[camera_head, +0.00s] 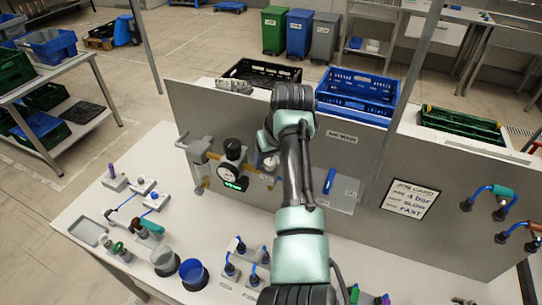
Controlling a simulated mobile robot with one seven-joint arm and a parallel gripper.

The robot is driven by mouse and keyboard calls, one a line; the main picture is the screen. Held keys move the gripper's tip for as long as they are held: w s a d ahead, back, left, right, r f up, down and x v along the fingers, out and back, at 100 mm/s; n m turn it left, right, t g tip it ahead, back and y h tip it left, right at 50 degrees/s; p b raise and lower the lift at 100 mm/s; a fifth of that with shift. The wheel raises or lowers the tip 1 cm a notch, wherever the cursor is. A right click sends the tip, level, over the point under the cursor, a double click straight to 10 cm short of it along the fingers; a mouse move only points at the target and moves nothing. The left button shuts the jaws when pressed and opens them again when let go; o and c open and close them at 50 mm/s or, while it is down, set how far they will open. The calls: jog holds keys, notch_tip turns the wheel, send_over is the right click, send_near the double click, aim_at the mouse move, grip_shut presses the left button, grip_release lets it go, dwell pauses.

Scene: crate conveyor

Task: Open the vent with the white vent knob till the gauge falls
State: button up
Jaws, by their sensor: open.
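A gauge with a pale round face (230,171) is mounted on the grey upright panel, left of my arm. A black knob (232,149) sits above it and a small green-lit display (235,184) below it. The gauge reading is too small to make out. A pale round part (268,161) shows just right of the gauge, partly behind my arm; I cannot tell whether it is the white vent knob. My arm rises from the bottom centre and bends over in front of the panel. My gripper is hidden behind my own arm links.
A job card (410,199) hangs on the panel's right side. Crates, including a blue one (358,90), sit behind the panel.

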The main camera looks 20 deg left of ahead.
grip_shut()
dwell(0.3)
